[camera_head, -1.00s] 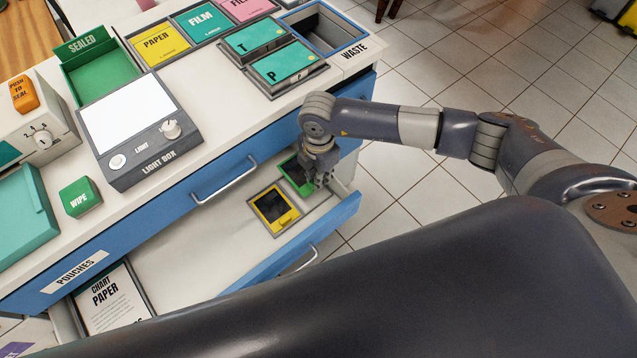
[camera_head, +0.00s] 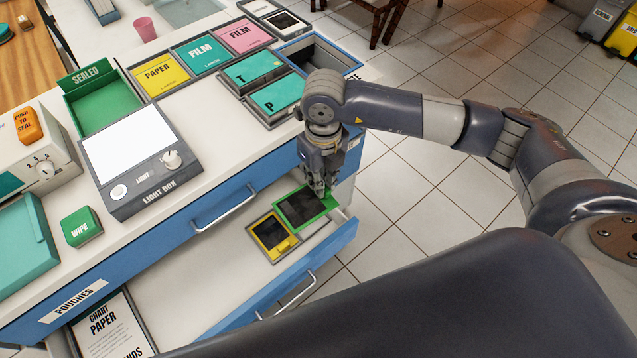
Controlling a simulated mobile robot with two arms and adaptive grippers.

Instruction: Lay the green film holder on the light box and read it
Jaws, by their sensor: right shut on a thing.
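The green film holder (camera_head: 300,207) has a green frame and a dark film window. It is at the right end of the open drawer, beside the yellow film holder (camera_head: 271,236), and looks raised above its slot. My right gripper (camera_head: 322,191) points down and is shut on its far right edge, covering part of that edge. The light box (camera_head: 130,150) stands on the counter to the left, with a bare white lit panel, a knob and a round button. My left gripper is not in view.
The open drawer (camera_head: 215,285) also holds a chart paper sheet (camera_head: 107,325). On the counter are a green SEALED tray (camera_head: 72,92), a green WIPE box (camera_head: 81,228), teal T and P lids (camera_head: 254,68) and a waste bin opening (camera_head: 322,62).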

